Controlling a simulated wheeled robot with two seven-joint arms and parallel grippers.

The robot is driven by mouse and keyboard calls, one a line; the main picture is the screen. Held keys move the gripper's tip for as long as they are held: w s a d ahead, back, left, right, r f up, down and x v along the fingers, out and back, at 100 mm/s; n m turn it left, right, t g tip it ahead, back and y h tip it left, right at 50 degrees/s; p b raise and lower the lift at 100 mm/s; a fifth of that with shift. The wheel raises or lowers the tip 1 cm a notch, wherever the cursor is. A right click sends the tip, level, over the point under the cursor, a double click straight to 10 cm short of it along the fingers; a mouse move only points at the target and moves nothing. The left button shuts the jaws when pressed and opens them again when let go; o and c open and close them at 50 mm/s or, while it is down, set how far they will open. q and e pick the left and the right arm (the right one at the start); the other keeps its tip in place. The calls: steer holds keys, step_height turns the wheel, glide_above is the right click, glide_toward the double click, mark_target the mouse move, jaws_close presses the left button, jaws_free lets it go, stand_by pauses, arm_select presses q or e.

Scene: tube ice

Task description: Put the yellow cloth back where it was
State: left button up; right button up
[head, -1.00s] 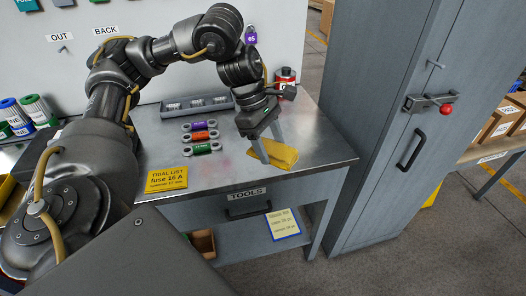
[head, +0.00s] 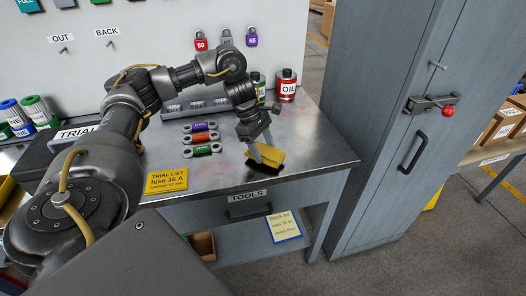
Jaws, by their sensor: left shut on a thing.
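The yellow cloth (head: 273,154) is folded and sits over the right part of the metal bench top (head: 315,155). My left gripper (head: 263,157) points down and is shut on the cloth near its left side. The cloth is tilted, and a dark shadow shows under its lower left edge, so it looks a little raised from the bench. My right gripper is out of view.
Three fuses (head: 202,138) lie left of the gripper, with a yellow trial list card (head: 167,180) in front. A grey tray (head: 190,107) and a red oil can (head: 286,85) stand behind. A tall grey cabinet (head: 385,120) stands to the right.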

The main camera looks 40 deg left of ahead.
arm_select(q)
steer(key=shift+f, duration=0.7)
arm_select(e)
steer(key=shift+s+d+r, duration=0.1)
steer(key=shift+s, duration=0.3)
arm_select(q)
steer(key=shift+f, duration=0.15)
steer(key=o, duration=0.9)
steer(key=shift+o, duration=0.2)
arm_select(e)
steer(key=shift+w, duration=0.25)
